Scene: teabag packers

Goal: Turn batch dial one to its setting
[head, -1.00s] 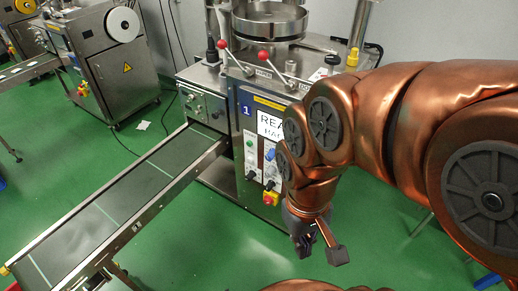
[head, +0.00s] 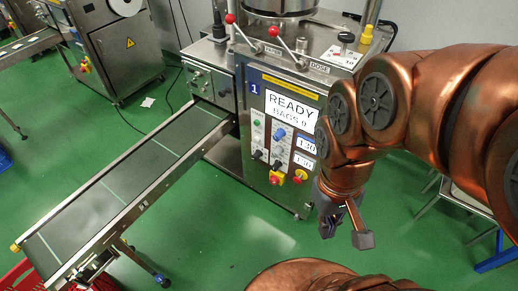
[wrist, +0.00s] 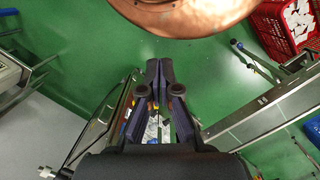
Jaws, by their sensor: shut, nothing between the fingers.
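The machine marked with a blue 1 (head: 255,88) stands in the middle of the head view. Its front panel has a blue knob (head: 279,133), a black knob (head: 257,154) and another black knob (head: 277,166). I cannot read which of them is batch dial one. A screen (head: 292,107) reads READY and BAGS 0. Two small displays, an upper one (head: 306,145) and a lower one (head: 303,161), show numbers near the knobs. My gripper (head: 344,230) hangs low, right of the panel and apart from it. In the wrist view the gripper (wrist: 159,68) is shut and empty, over green floor.
A conveyor (head: 125,180) runs out to the lower left. A red crate (wrist: 285,25) stands beside the conveyor in the wrist view.

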